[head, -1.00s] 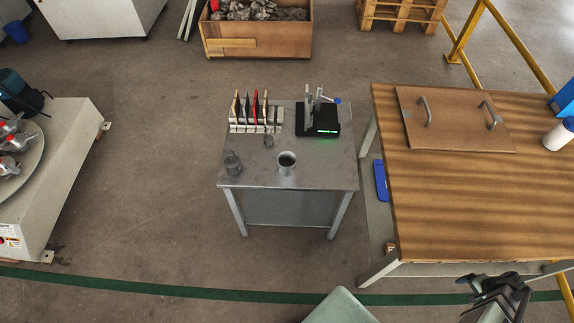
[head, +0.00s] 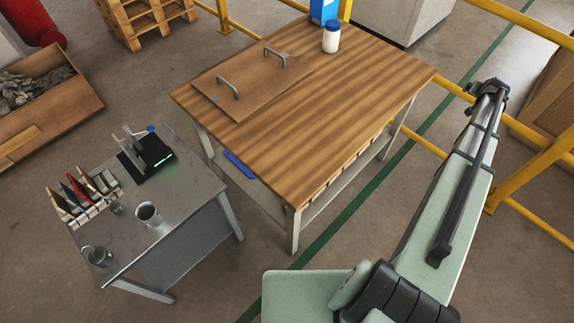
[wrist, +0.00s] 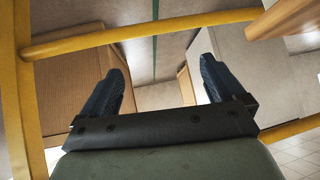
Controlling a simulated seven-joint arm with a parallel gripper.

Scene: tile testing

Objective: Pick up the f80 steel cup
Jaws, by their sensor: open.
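An open steel cup (head: 149,215) stands upright near the front edge of the small metal table (head: 190,199) in the head view. A smaller grey metal piece (head: 116,207) and another grey metal vessel (head: 99,256) stand left of it on the same table. I cannot read any f80 mark. My gripper (head: 490,88) is far from the cups, past the right side of the wooden table. In the wrist view my gripper (wrist: 165,82) has its two dark fingers wide apart with nothing between them. No cup shows in the wrist view.
A rack of upright tools (head: 84,196) and a black device (head: 147,160) with a green light stand behind the cups. The wooden workbench (head: 330,110) lies between my arm and the metal table. Yellow rails (head: 525,125) run close to my gripper.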

